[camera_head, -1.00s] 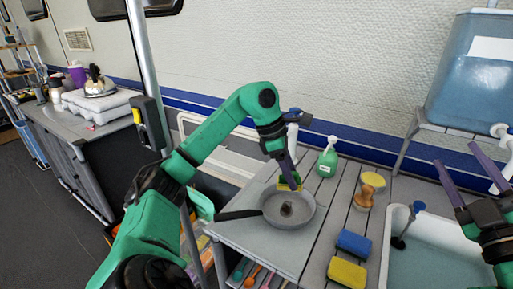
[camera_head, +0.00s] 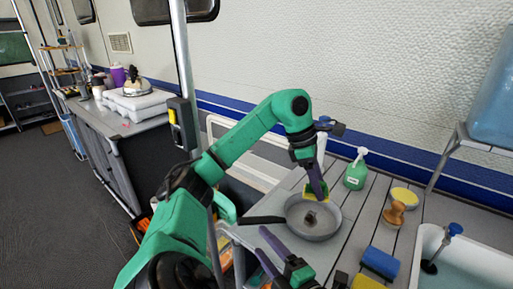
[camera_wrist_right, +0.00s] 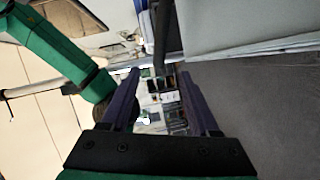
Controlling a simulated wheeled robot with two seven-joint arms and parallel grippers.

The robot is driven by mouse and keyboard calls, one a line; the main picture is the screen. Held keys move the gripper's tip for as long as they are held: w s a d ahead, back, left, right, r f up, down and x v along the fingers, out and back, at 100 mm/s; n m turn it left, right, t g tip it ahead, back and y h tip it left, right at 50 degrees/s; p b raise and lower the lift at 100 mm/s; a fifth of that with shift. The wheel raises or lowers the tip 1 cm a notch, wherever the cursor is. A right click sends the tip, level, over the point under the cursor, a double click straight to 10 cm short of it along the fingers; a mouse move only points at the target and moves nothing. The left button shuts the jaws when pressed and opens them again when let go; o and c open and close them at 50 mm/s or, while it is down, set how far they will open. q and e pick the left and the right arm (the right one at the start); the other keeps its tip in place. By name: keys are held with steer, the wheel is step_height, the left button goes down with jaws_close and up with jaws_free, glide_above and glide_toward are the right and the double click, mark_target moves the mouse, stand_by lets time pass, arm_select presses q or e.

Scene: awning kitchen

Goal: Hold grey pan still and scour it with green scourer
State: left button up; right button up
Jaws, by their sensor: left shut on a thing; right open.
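The grey pan (camera_head: 327,230) sits on the slatted table, its dark handle (camera_head: 262,220) pointing left. A dark patch (camera_head: 310,218) is on its inside bottom. My left gripper (camera_head: 319,193) is shut on the green scourer (camera_head: 309,190), which has a yellow side and is at the pan's far rim; I cannot tell whether it touches. My right gripper (camera_head: 261,241) is open and empty, nearer the camera than the pan handle. In the right wrist view its jaws (camera_wrist_right: 158,73) are apart, with a dark bar beyond them that I cannot surely identify.
A sink (camera_head: 470,262) is at far right. A camper wall (camera_head: 400,90) closes the back.

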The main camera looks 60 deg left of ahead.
mark_target(247, 224)
steer(key=a, duration=0.5)
steer(key=a+f, duration=0.1)
steer(key=a, duration=0.1)
steer(key=shift+w+a, duration=0.15)
steer(key=shift+a, duration=0.1)
jaws_close()
stand_by(0.9)
